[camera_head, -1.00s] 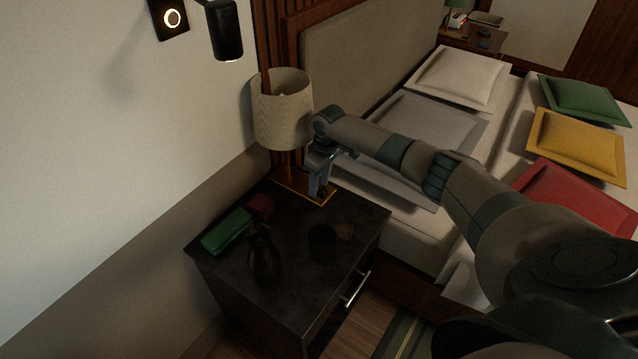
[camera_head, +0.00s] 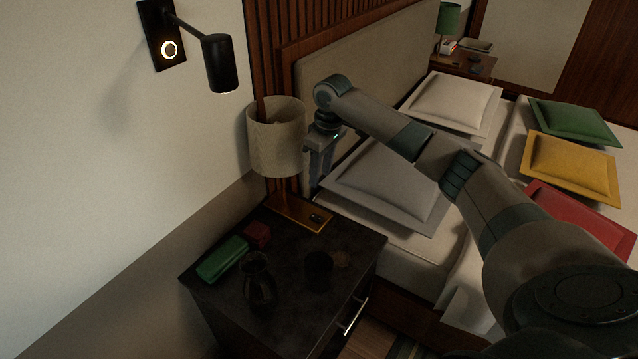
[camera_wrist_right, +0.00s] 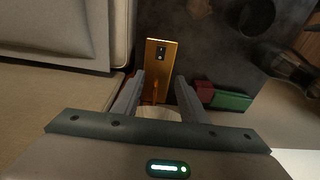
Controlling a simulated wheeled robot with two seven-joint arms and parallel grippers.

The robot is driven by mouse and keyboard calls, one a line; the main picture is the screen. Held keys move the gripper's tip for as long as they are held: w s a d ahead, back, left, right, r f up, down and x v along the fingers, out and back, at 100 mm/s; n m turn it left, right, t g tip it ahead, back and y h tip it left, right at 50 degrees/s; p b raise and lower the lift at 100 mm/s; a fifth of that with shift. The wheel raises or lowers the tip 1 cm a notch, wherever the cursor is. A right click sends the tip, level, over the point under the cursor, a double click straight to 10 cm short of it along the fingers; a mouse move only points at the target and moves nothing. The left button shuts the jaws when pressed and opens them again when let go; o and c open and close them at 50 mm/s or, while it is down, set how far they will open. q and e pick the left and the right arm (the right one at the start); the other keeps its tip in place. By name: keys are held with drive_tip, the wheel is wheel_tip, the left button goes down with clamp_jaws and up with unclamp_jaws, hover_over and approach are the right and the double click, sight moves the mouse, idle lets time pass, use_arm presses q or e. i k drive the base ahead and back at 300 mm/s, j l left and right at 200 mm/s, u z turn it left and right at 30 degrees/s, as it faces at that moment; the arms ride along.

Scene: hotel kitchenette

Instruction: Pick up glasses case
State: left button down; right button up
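A green oblong case (camera_head: 222,258), likely the glasses case, lies on the dark nightstand (camera_head: 290,300) near the wall. A small dark red item (camera_head: 257,234) lies against its far end. In the right wrist view the green case (camera_wrist_right: 232,101) and the red item (camera_wrist_right: 205,92) show to the right of the fingers. My right gripper (camera_head: 312,186) is raised beside the lamp, apart from the case, with its fingers pointing down. In the right wrist view its two fingers (camera_wrist_right: 160,90) are spread, with nothing held between them. My left gripper is not in view.
The lamp (camera_head: 275,140) stands on a gold base (camera_head: 300,214) at the nightstand's back. A dark vase (camera_head: 258,282), a dark cup (camera_head: 319,270) and a brownish round item (camera_head: 341,260) stand near the case. The bed with pillows (camera_head: 385,180) is on the right.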

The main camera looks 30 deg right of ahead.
sight(213, 267)
drive_tip(key=k+l, duration=0.3)
drive_tip(key=k, duration=0.15)
drive_tip(key=k+l, duration=0.3)
drive_tip(key=k, duration=0.2)
